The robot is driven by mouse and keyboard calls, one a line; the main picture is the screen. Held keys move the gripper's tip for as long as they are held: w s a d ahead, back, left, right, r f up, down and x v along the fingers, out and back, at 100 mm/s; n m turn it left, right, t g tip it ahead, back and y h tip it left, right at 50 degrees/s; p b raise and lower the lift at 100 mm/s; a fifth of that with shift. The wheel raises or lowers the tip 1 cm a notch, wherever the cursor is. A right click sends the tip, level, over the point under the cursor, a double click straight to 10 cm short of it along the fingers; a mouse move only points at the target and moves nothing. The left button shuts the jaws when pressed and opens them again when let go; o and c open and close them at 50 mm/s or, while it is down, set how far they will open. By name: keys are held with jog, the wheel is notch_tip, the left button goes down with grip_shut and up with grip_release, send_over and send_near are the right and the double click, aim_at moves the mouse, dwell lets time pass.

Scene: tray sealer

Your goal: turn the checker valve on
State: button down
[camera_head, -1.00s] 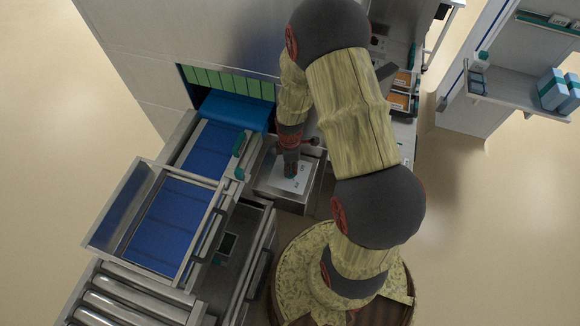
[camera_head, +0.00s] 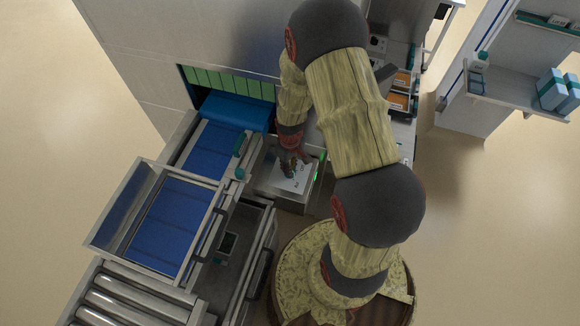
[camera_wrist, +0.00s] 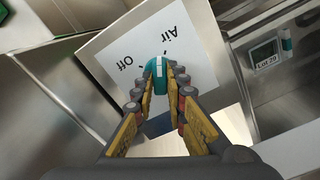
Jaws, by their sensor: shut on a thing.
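The checker valve is a teal knob (camera_wrist: 160,69) with a white stripe, on a tilted-looking white plate (camera_wrist: 112,42) lettered "Air" and "Off" in the wrist view. My gripper (camera_wrist: 159,78) is shut on the knob, with a finger on either side. The stripe runs nearly up and down in that view. Any other lettering is hidden by my fingers. In the head view my gripper (camera_head: 289,168) is down over the plate (camera_head: 301,182) on top of a grey metal box, and hides most of the knob. A green light (camera_head: 319,170) glows at the box's right edge.
A blue conveyor (camera_head: 208,151) with a framed guard (camera_head: 122,208) lies left of the box. An open drawer (camera_head: 262,235) is below it. A small "Lot 29" display (camera_wrist: 268,55) shows at the wrist view's right. A wall shelf (camera_head: 505,85) stands far right.

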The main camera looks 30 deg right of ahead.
jog(key=shift+m, duration=1.6)
jog(key=c, duration=1.8)
grip_release()
notch_tip(320, 180, up, 12)
